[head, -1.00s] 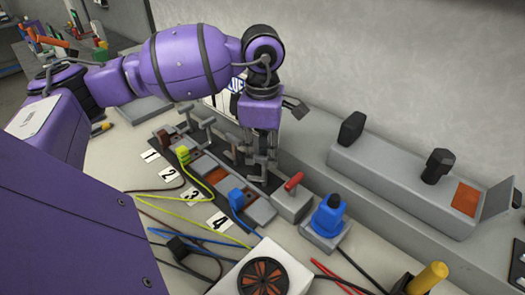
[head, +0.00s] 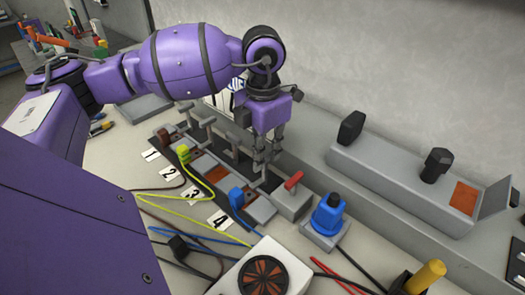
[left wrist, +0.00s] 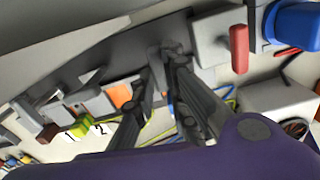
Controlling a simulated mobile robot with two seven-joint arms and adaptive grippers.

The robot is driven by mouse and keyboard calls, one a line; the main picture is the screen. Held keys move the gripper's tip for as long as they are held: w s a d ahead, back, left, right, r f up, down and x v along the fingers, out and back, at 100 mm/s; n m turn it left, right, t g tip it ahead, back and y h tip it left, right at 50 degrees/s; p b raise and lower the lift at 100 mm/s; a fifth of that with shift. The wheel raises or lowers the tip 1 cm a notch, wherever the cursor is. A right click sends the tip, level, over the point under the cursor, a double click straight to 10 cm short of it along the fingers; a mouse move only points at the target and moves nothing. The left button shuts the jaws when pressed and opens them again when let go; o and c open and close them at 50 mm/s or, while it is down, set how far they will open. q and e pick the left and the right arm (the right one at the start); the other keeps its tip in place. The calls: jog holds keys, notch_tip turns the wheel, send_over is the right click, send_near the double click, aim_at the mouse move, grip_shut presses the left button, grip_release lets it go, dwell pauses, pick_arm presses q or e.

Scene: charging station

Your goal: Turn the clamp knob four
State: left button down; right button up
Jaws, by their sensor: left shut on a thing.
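Number cards 1 to 4 lie before a dark clamp strip with several grey T-shaped clamp knobs; card 4 (head: 221,220) is nearest me. Clamp knob four (left wrist: 156,60) is the grey knob at the strip's near end. My left gripper (head: 262,168) points down over it, fingers shut on the knob. In the left wrist view the fingertips (left wrist: 164,62) are at the knob; the fingers partly hide it. In the head view the fingers mostly hide the knob. The right gripper is not in view.
A grey box with a red lever (head: 293,182) stands close right of the gripper. A blue connector (head: 236,199) sits by card 4. A fan box (head: 263,275) and loose cables lie in front. A grey ledge (head: 400,190) runs behind.

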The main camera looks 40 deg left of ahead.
pick_arm(q)
jog(key=shift+n, duration=0.6)
jog(key=c, duration=1.8)
grip_release()
jog(key=shift+o, duration=0.2)
notch_tip(320, 180, up, 12)
